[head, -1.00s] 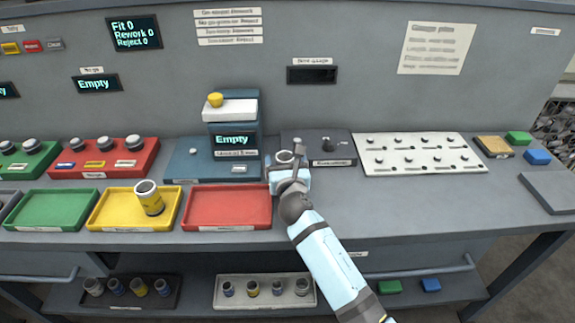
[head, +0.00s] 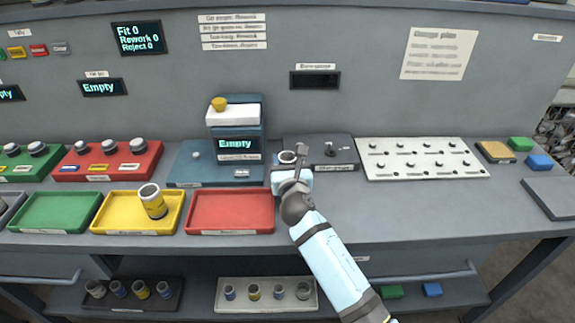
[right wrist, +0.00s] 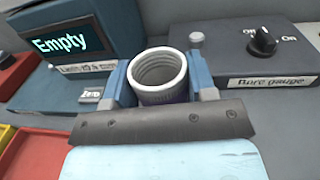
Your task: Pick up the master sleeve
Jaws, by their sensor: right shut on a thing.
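The master sleeve is a grey ring-mouthed cylinder with a dark purplish band below its rim. It shows upright in the right wrist view (right wrist: 158,76) and small in the head view (head: 287,157). My right gripper (right wrist: 160,92) is shut on it, with one blue finger on each side. My left gripper is not in view.
The blue station (head: 190,172) with an "Empty" display stands close on the left. A red tray (head: 230,231) and a yellow tray (head: 112,228) holding a yellow-banded sleeve (head: 152,201) lie at the front. A white pegged board (head: 440,172) is at right; bench in front is clear.

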